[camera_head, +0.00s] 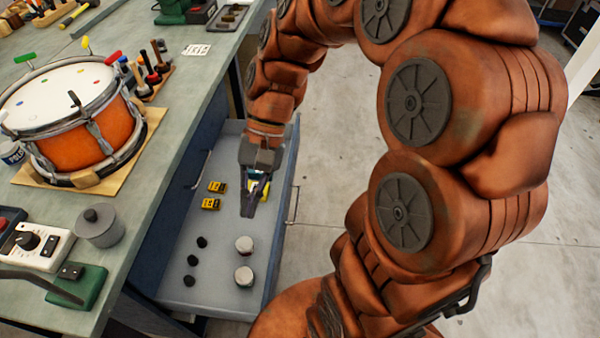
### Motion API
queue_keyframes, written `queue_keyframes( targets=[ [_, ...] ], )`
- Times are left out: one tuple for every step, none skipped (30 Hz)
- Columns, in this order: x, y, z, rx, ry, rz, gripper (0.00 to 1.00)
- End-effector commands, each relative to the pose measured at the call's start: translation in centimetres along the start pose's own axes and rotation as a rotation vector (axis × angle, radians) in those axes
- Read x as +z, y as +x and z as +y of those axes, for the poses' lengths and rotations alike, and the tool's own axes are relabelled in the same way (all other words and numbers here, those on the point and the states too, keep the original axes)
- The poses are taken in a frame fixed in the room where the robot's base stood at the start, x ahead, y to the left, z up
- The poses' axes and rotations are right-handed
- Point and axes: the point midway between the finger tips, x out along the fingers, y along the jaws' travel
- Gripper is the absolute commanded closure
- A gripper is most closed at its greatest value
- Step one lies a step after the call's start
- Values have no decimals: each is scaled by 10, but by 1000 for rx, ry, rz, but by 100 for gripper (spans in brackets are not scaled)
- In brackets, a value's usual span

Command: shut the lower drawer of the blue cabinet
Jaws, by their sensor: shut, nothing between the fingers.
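The blue cabinet (180,215) stands under the bench top. One of its drawers (215,290) is pulled far out to the right, below a closed blue front that has its own handle (202,168); it looks like the lower drawer. The open drawer's front is on the right, with a bar handle (293,205) on its outer side. My gripper (249,208) is shut and empty. It points down over the open drawer, left of the drawer front. I cannot tell its height above the drawer floor. My arm hides part of the drawer's far end.
The drawer holds yellow boxes (211,204), small black pieces (190,261) and two round tins (244,276). On the bench top stand an orange drum (85,140), a grey pot (98,227) and tools. Bare concrete floor (325,160) lies right of the drawer.

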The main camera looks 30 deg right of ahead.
Motion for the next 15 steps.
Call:
queue_keyframes(
  targets=[
    [-18, 6, 0, -44, 37, -23, 100],
    [-25, 6, -2, -71, 58, -36, 100],
    [-36, 6, -4, -106, 88, -55, 100],
    [-43, 6, -5, -132, 110, -70, 100],
    [-51, 6, -6, -158, 131, -84, 100],
    [-62, 6, -6, -194, 162, -103, 100],
    [-71, 5, -6, -222, 183, -116, 100],
    [-80, 4, -6, -250, 204, -126, 100],
    [-92, 3, -5, -287, 234, -142, 100],
    [-101, 3, -4, -313, 256, -156, 100],
    [-110, 2, -2, -341, 279, -169, 100],
    [-122, 0, 0, -378, 308, -186, 100],
    [-131, -1, 3, -406, 329, -199, 100],
    [-141, -2, 6, -435, 351, -211, 100],
    [-154, -4, 10, -472, 380, -226, 100]
  ],
)
